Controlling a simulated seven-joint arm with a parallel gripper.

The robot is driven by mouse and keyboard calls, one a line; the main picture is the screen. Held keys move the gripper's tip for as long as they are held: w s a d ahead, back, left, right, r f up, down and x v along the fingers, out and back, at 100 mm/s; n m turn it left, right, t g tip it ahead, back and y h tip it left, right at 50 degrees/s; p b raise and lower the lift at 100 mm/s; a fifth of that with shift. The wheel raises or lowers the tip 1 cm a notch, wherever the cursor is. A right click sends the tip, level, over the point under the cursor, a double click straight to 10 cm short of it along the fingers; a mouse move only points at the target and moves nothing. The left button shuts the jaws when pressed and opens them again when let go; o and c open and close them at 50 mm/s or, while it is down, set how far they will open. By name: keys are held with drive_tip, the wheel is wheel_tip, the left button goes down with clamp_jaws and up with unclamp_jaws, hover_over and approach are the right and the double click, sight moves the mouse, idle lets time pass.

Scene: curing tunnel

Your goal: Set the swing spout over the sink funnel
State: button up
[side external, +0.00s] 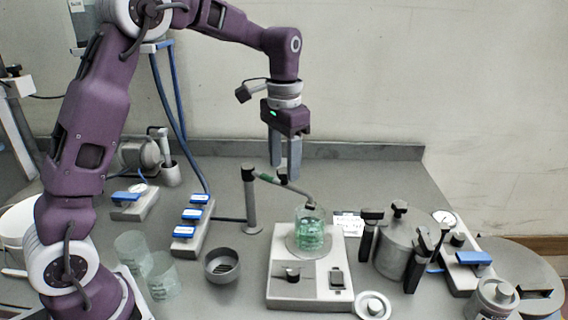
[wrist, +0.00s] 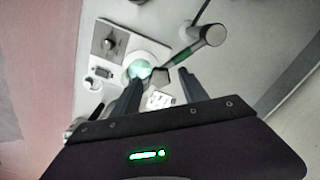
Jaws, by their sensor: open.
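The swing spout (side external: 270,179) is a grey arm with a green band and a dark knob, reaching from a post (side external: 251,205). Its outer end is over a glass beaker (side external: 310,235) of green liquid. The sink funnel (side external: 222,266) is a dark round cup with a slotted bottom, left of the stirrer plate. It is apart from the spout's end. My gripper (side external: 285,172) is open, pointing down by the spout's knob. In the wrist view, the knob (wrist: 158,78) shows near my fingertips (wrist: 161,84); contact is unclear.
The stirrer plate (side external: 291,292) holds the beaker. Two empty glass beakers (side external: 162,277) stand left of the funnel. A blue-switched block (side external: 192,225) is behind it. A lidded grey pot (side external: 397,250) with dark clamps stands at right. A white ring lid (side external: 372,305) lies in front.

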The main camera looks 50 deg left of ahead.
drive_tip(key=shift+f, duration=0.35)
clamp_jaws()
drive_tip(key=shift+r, duration=0.1)
idle(1.1)
